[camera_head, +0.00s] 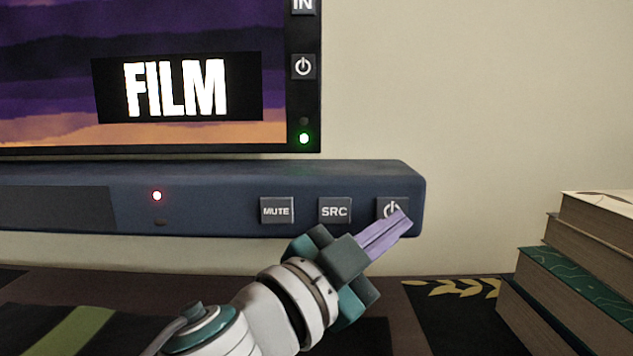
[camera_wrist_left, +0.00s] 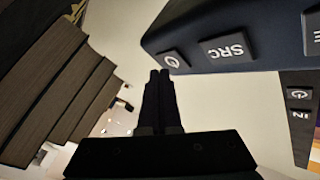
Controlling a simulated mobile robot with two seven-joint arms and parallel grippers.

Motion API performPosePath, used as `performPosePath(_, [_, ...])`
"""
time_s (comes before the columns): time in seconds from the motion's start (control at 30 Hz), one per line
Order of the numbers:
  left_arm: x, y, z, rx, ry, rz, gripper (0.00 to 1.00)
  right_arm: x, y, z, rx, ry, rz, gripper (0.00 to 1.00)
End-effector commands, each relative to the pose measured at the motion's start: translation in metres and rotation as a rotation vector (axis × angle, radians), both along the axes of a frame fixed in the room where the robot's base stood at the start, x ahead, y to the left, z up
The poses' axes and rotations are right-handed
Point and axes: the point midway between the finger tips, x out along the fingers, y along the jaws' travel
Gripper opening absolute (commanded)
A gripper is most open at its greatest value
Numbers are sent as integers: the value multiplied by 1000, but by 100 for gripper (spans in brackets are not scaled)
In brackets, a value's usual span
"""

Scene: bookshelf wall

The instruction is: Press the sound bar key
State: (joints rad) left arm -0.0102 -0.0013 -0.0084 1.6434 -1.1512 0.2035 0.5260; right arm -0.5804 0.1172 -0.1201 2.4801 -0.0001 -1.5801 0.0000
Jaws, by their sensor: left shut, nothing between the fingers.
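The blue sound bar (camera_head: 230,183) runs under the screen in the head view. It has a MUTE key (camera_head: 277,210), an SRC key (camera_head: 334,210) and a power key (camera_head: 386,206) at its right end. A red light (camera_head: 157,196) glows on its front. My left gripper (camera_head: 405,220) is shut and empty, its purple fingertips overlapping the lower right part of the power key. In the left wrist view the fingertips (camera_wrist_left: 160,74) appear close beside the power key (camera_wrist_left: 172,60); I cannot tell whether they touch. My right gripper is not in view.
The screen (camera_head: 150,75) above shows FILM, with its own power key (camera_head: 303,67) and a green light (camera_head: 304,138). A stack of books (camera_head: 580,265) stands at the right. The wall between books and sound bar is bare.

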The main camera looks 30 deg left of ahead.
Motion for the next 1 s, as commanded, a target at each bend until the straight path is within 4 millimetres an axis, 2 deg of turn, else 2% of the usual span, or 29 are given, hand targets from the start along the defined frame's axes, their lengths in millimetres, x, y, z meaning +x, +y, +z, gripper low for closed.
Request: performPosePath(1.0, [10, 7, 1, 1, -2, 0, 0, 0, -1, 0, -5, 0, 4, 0])
